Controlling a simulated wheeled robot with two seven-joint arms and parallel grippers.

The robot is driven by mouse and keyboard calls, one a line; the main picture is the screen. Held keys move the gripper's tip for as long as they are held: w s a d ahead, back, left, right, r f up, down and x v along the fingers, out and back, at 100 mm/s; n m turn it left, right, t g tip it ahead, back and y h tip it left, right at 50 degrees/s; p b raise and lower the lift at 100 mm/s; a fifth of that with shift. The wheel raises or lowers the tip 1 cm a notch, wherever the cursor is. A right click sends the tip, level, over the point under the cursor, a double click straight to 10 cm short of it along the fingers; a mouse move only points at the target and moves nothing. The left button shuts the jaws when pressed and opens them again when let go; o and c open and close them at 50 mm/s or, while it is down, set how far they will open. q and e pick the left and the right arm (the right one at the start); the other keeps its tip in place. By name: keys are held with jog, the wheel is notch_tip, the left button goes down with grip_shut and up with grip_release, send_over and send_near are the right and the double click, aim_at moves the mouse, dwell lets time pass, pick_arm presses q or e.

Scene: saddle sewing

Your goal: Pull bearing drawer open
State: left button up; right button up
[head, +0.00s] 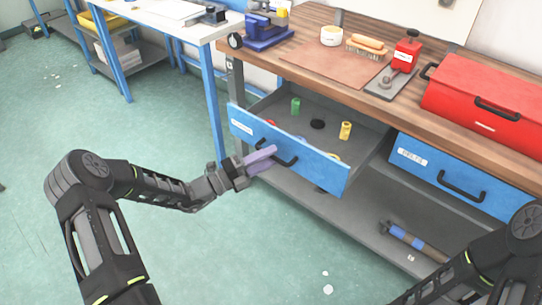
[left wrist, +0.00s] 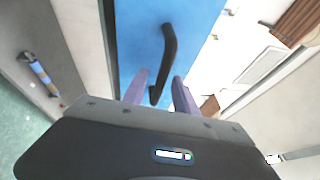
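The bearing drawer (head: 318,172) has a blue front and stands pulled out from the bench, with its inside showing. Its white label is too small to read surely. Its black handle (head: 289,160) is partly hidden by my left gripper (head: 262,158) in the head view. In the left wrist view the handle (left wrist: 167,55) runs down toward the fingers of my left gripper (left wrist: 160,92). The purple fingers are apart, with the handle's lower end between them and gaps showing beside it. My right gripper is out of view; only part of that arm shows.
Small coloured parts, including a yellow one (head: 345,130) and a green one (head: 296,106), lie in the drawer. A closed blue drawer (head: 462,181) is at the right. A hammer-like tool (head: 414,240) lies on the lower shelf (head: 358,215). A red toolbox (head: 490,105) stands on the bench.

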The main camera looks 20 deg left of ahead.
pick_arm(q)
jog(key=v, duration=0.7)
jog(key=shift+d, duration=0.1)
